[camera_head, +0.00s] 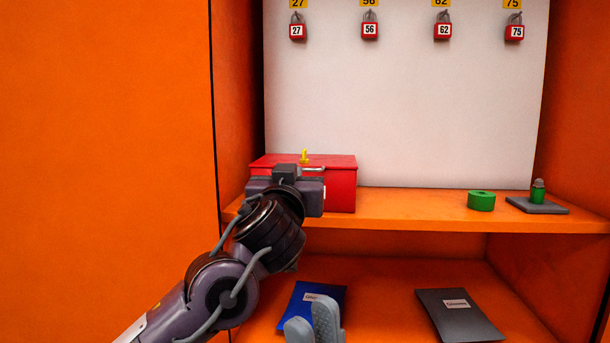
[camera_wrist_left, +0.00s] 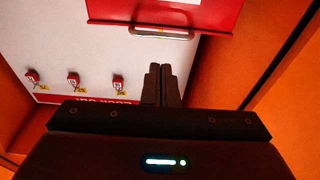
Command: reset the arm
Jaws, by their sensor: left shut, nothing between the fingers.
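My left arm comes in from the left in the head view. Its gripper body (camera_head: 290,192) is in front of the red box on the upper shelf and hides part of its front; the fingers are hidden there. In the left wrist view the left gripper (camera_wrist_left: 162,70) has its fingers together with nothing between them. The red box (camera_head: 342,185) and its silver handle (camera_wrist_left: 162,31) lie beyond the fingertips; I see no contact. My right gripper (camera_head: 313,318) shows only as two grey fingers at the bottom of the head view; whether they meet is unclear.
Red padlocks (camera_head: 442,32) hang on the white back panel (camera_head: 400,110). A green ring (camera_head: 481,201) and a green-topped stand (camera_head: 538,198) sit on the upper shelf (camera_head: 400,212). Below lie a blue folder (camera_head: 302,296) and a grey one (camera_head: 458,316). The orange left wall (camera_head: 100,130) is close.

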